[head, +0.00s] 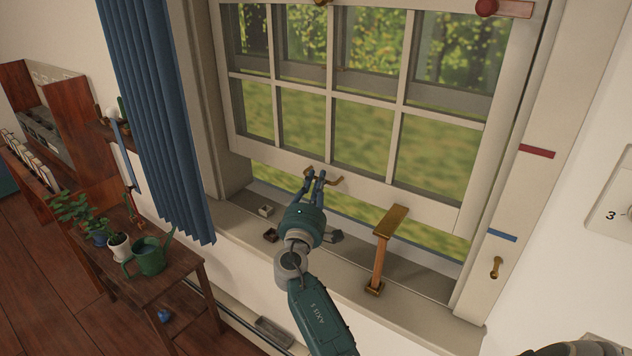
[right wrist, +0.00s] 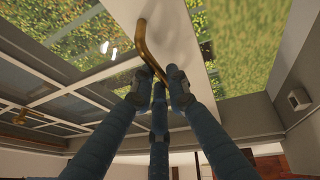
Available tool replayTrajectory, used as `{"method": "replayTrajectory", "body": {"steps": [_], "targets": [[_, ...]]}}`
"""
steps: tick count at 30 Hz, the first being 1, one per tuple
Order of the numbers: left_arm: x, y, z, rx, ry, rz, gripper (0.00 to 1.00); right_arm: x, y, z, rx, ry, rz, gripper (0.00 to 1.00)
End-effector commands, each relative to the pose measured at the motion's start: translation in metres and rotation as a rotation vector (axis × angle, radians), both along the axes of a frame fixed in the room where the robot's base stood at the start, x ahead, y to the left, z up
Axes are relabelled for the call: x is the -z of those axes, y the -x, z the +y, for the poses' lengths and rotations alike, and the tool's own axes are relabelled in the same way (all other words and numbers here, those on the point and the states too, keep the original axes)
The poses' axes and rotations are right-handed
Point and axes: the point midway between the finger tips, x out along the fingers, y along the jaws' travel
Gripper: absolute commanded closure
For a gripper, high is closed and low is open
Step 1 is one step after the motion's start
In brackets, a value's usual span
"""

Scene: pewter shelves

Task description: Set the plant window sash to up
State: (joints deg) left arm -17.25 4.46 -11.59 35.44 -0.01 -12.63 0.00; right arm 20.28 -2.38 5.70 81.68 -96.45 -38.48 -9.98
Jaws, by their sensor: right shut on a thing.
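The window sash (head: 360,187) is a pale frame with several panes. Its bottom rail is raised above the sill (head: 240,215), with an open gap showing grass below it. A curved brass handle (head: 337,181) is fixed to the bottom rail, and it also shows in the right wrist view (right wrist: 142,42). My right gripper (head: 315,174) is shut on this handle; its blue fingers (right wrist: 160,80) close around the lower end of it. A brass prop (head: 380,262) with a flat top stands on the sill to the right of the gripper, in front of the sash. My left gripper is not in view.
A red mark (head: 537,151) and a blue mark (head: 502,235) are on the right jamb, above a brass fitting (head: 496,267). Small blocks lie on the sill. A blue curtain (head: 165,110) hangs left; a plant table (head: 165,271) with a green watering can (head: 149,257) stands below.

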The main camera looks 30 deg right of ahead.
Motion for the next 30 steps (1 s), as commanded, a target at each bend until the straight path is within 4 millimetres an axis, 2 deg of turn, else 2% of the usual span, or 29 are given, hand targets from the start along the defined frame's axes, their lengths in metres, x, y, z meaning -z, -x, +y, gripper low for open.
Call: {"method": "replayTrajectory", "body": {"steps": [2, 4, 10, 12, 15, 19, 28, 29, 30], "targets": [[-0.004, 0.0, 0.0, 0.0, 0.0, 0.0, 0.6, -0.005, 0.0, 0.0, 0.0, -0.001, -0.001, 1.0], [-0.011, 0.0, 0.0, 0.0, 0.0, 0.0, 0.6, -0.019, 0.0, 0.0, 0.001, 0.001, -0.003, 1.0], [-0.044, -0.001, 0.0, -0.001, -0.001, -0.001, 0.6, -0.082, 0.0, 0.0, -0.001, 0.007, -0.011, 1.0], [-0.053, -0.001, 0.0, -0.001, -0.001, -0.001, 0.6, -0.099, 0.0, 0.0, 0.001, 0.008, -0.011, 1.0], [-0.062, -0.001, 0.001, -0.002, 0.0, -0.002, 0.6, -0.115, 0.0, 0.0, 0.001, 0.006, -0.009, 1.0], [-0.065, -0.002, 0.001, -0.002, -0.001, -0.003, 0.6, -0.12, 0.0, 0.0, 0.001, 0.003, -0.004, 1.0], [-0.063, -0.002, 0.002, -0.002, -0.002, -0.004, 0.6, -0.116, 0.0, 0.0, 0.0, 0.0, 0.001, 1.0], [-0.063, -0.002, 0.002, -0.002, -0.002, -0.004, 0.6, -0.115, 0.0, 0.0, 0.0, -0.001, 0.002, 0.82], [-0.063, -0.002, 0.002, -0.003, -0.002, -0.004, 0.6, -0.115, 0.0, 0.0, 0.0, -0.001, 0.003, 0.74]]}}
